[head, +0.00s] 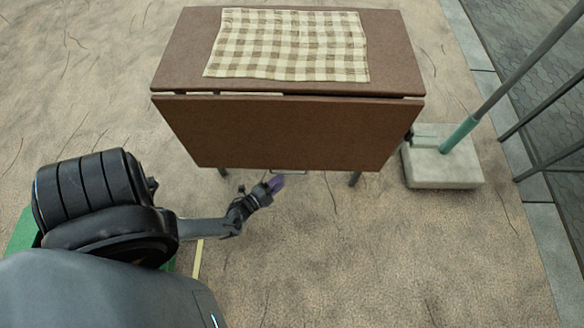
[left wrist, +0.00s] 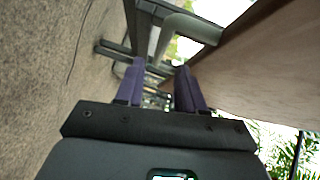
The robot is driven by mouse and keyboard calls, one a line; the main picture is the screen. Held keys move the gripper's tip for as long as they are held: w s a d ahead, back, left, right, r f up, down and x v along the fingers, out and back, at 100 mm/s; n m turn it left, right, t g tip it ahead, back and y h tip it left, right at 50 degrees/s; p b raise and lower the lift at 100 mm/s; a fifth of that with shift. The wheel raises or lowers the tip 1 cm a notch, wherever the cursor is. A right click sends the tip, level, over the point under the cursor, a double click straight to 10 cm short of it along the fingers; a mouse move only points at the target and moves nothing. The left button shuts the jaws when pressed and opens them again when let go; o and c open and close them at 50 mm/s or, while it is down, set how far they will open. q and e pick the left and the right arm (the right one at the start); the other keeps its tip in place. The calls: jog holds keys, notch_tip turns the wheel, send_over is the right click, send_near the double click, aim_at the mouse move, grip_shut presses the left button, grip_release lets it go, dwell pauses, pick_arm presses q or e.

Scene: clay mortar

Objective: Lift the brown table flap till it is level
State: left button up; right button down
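The brown table flap (head: 285,132) hangs down from the near edge of the brown table (head: 190,50). A thin gap shows along the hinge line. My left gripper (head: 275,184), with purple fingertips, is just below the flap's lower edge, left of the middle. In the left wrist view, the two purple fingers (left wrist: 160,84) stand apart with nothing between them. The flap's paler inner face (left wrist: 270,72) fills the right side of that view, beside the right finger. Whether that finger touches the flap, I cannot tell. My right gripper is not in view.
A checked cloth (head: 288,45) lies on the tabletop. Metal table legs and bars (left wrist: 145,35) show beyond the fingers. A pale block base (head: 440,170) with a green-sleeved pole (head: 459,133) stands right of the table. The sandy ground (head: 400,260) in front is clear.

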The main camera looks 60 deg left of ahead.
aim_at(291, 173)
pick_arm(q)
jog(key=shift+b+x, duration=1.3)
jog(key=shift+x, duration=2.25)
jog(key=shift+c, duration=0.3)
grip_shut()
